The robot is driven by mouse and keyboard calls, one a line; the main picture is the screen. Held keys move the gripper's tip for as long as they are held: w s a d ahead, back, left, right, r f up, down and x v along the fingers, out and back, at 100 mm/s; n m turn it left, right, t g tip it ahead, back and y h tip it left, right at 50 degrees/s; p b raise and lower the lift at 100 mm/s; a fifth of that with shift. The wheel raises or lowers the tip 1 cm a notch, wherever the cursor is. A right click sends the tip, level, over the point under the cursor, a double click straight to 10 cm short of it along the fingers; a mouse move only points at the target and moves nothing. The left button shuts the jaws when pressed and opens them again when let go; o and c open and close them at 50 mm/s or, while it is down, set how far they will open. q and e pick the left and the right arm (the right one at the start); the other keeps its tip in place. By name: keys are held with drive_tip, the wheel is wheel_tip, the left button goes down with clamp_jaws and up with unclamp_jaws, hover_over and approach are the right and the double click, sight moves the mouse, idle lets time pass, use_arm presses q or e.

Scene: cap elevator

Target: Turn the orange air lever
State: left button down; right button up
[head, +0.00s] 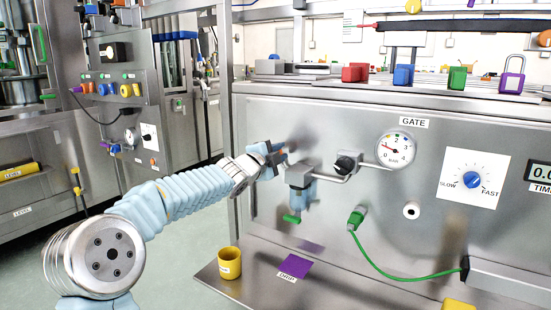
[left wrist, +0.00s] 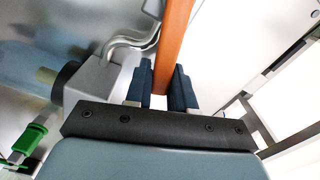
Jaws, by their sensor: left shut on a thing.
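The orange lever (left wrist: 174,45) shows large in the left wrist view as a flat orange bar between the fingers. In the head view only a small bit of it (head: 281,151) shows beside the fingertips. My left gripper (left wrist: 168,88) is shut on the orange lever; in the head view the gripper (head: 270,155) reaches the steel panel from the left. The grey valve block (head: 298,174) sits just right of and below the gripper, joined by a bent pipe to a black knob (head: 347,163). The gripper hides most of the lever in the head view. My right gripper is not in view.
A gauge (head: 395,149) and a blue speed dial (head: 472,180) are on the panel to the right. A green connector (head: 357,217) with a cable hangs below. A yellow cup (head: 229,262) and a purple card (head: 295,265) are on the lower shelf.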

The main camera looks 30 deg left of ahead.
use_arm(q)
drive_tip(key=shift+d+f+m+b, duration=0.1)
drive_tip(key=shift+f+m+b, duration=0.55)
drive_tip(key=shift+m, duration=0.25)
drive_tip(key=shift+d+f+m+b, duration=0.1)
drive_tip(key=shift+f+m+b, duration=0.4)
drive_tip(key=shift+m+b, duration=0.3)
drive_tip(key=c, duration=1)
unclamp_jaws()
drive_tip(key=shift+c, duration=0.2)
drive_tip(key=s+a, duration=0.1)
drive_tip(key=s, duration=1.2)
drive_tip(key=shift+s, duration=0.4)
